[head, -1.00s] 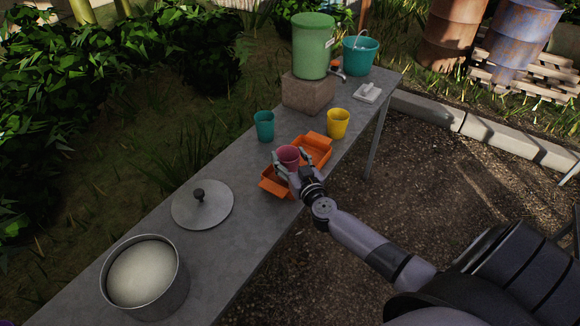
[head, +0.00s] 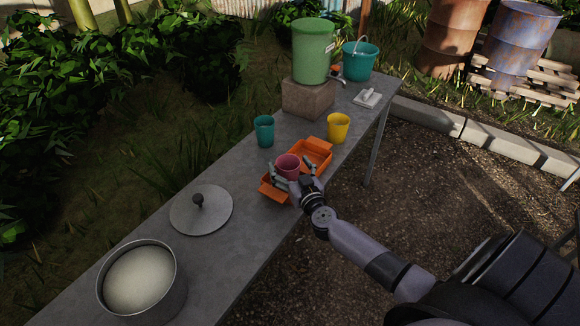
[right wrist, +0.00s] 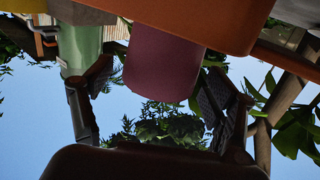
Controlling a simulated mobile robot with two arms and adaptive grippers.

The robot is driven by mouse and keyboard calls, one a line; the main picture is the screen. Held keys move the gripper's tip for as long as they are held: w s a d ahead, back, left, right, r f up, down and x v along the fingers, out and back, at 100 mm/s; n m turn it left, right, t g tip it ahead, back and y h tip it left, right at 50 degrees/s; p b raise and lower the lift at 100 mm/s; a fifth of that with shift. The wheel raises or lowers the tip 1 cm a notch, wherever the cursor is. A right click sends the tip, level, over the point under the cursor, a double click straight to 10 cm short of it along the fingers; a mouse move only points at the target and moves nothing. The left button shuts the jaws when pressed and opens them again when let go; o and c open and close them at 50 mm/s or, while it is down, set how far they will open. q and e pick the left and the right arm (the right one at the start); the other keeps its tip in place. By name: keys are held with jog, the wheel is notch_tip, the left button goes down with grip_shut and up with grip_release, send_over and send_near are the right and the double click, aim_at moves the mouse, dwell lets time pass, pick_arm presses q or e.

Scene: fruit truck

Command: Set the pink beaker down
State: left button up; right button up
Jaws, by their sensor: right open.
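The pink beaker (head: 287,168) stands upright in the orange tray (head: 316,146) on the grey table. In the right wrist view, which is upside down, the beaker (right wrist: 163,62) shows between my fingers and the tray wall (right wrist: 225,22) hides its base. My right gripper (head: 294,171) is open, with one finger on each side of the beaker. In the right wrist view, gaps show between the beaker and both fingers of the gripper (right wrist: 150,95). My left gripper is not in view.
A teal cup (head: 264,131) and a yellow cup (head: 338,128) stand near the tray. A lid (head: 215,212) and a pot (head: 175,290) are nearer. A green dispenser (head: 312,50) on a block (head: 305,98) and a teal bucket (head: 358,62) stand at the far end.

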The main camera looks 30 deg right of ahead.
jog(key=shift+r, duration=0.15)
jog(key=p+v, duration=0.1)
jog(key=v, duration=1.1)
